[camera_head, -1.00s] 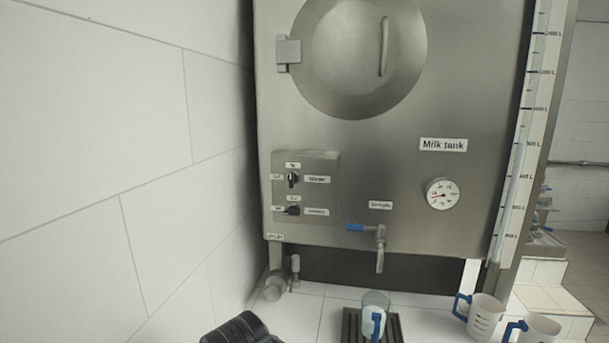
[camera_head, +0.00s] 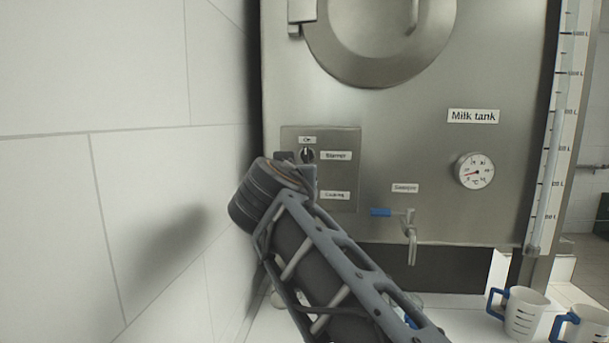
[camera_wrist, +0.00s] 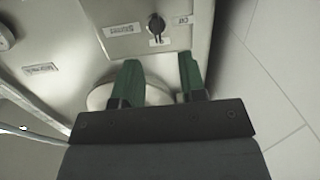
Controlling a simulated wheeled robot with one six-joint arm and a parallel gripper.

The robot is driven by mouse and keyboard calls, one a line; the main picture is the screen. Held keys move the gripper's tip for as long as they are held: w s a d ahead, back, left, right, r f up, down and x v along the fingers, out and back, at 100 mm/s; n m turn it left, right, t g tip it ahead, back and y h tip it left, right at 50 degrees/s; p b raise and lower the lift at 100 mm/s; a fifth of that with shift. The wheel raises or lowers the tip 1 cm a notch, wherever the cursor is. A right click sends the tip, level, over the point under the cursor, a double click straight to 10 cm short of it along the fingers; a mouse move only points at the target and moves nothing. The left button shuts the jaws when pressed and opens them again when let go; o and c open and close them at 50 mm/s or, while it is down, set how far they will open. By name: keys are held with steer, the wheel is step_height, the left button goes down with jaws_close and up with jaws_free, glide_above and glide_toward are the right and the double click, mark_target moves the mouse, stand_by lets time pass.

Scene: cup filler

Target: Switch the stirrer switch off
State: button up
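The stirrer switch (camera_head: 307,155) is a dark rotary knob on the panel at the tank's front left, beside its "Stirrer" label (camera_head: 336,155). It looks upright, toward the "On" label (camera_head: 307,139) above it. In the wrist view, which is upside down, the knob (camera_wrist: 157,26) sits at the top, with a small label, apparently "Off", to its right. My gripper (camera_wrist: 160,66) has two green fingers, apart with nothing between them. The knob lies beyond the fingertips, roughly in line with their gap. In the head view my arm hides the fingers and the panel's lower left.
The lower "Cooling" label (camera_head: 335,195) shows beside my arm; its switch is hidden. A blue-handled tap (camera_head: 410,236) and gauge (camera_head: 475,170) are to the right. White tile wall (camera_head: 90,90) is close on the left. Jugs (camera_head: 522,312) stand at lower right.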

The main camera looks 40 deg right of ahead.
mark_target(306, 154)
steer(key=shift+m+t+h, duration=0.3)
steer(key=shift+m+h, duration=0.1)
steer(key=shift+h, duration=0.1)
steer(key=p+x, duration=0.1)
steer(key=x, duration=0.3)
steer(key=r+p+x, duration=0.1)
steer(key=x, duration=0.3)
steer(key=r+p+x, duration=0.1)
steer(key=p+x, duration=0.1)
steer(key=x, duration=0.2)
steer(key=shift+s+d+r, duration=0.1)
steer(key=shift+s+d, duration=0.05)
steer(key=shift+s, duration=0.05)
steer(key=shift+x, duration=0.95)
jaws_close()
